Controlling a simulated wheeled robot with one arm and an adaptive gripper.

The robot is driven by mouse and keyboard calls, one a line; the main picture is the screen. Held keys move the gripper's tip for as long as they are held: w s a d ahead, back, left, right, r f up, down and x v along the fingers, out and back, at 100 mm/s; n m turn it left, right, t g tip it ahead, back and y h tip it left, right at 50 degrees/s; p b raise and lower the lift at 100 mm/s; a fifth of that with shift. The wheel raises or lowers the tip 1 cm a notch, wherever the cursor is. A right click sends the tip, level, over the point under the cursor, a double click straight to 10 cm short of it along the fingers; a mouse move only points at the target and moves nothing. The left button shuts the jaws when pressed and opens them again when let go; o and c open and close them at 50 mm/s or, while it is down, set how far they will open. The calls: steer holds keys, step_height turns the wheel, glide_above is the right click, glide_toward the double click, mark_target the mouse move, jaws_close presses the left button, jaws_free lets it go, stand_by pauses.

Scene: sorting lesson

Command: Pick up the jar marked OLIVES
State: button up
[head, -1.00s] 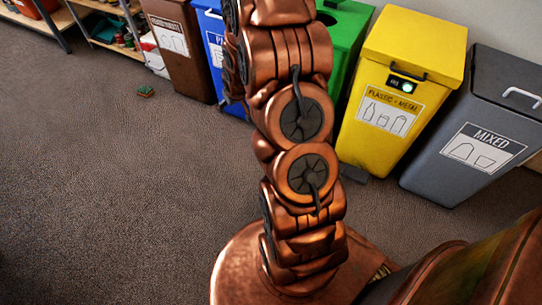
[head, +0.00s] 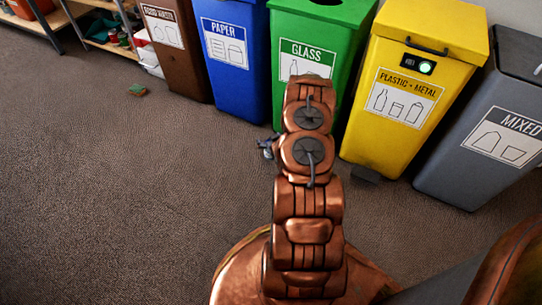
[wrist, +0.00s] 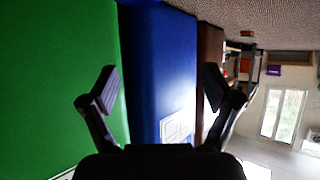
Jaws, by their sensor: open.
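I see no jar marked OLIVES in either view. My gripper (wrist: 160,84) is open in the wrist view, with its two dark fingers spread wide and nothing between them. Beyond the fingers are the green bin (wrist: 55,80) and the blue bin (wrist: 160,70). In the head view my copper arm hides most of the gripper, and only a small dark part shows left of the arm, in front of the green bin.
A brown bin (head: 180,65), a yellow PLASTIC + METAL bin (head: 415,105) and a grey MIXED bin (head: 480,165) stand in the row. Shelves (head: 95,40) stand upper left. Floor at left is clear.

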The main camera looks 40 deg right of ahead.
steer(key=s+d+f+m+h+b, duration=0.1)
steer(key=s+f+b, duration=0.15)
steer(key=f, duration=0.45)
steer(key=shift+t, duration=0.5)
steer(key=shift+b+x, duration=2)
steer(key=shift+x, duration=1.5)
steer(key=shift+d, duration=0.1)
steer(key=c, duration=1.4)
steer(key=shift+r, duration=0.1)
